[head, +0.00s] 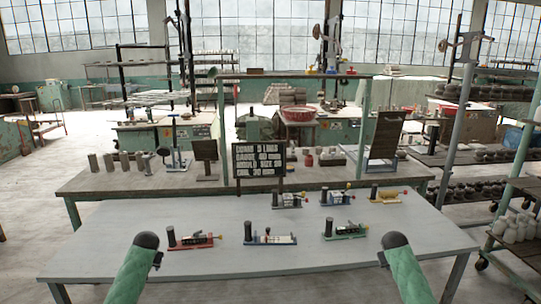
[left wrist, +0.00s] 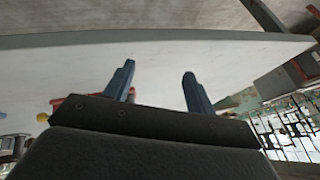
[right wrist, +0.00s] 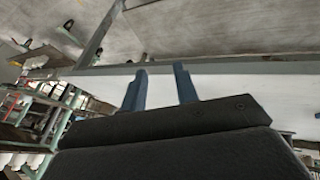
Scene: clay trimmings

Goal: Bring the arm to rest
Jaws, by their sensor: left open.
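In the left wrist view my left gripper (left wrist: 158,72) shows two blue fingers spread apart with nothing between them, over the pale tabletop. In the right wrist view my right gripper (right wrist: 160,70) shows two blue fingers, apart but closer together, also empty at the table's edge. In the head view only green arm parts of mine with dark round ends show at the lower left and lower right; the gripper fingers are not visible there. Neither gripper is seen touching anything.
The grey table (head: 110,262) holds several small devices, including a red-based one (head: 193,241), a blue-based one (head: 268,239), a green-based one (head: 345,231) and a yellow one (head: 385,196). A dark sign (head: 258,160) stands behind. The table's front strip is clear.

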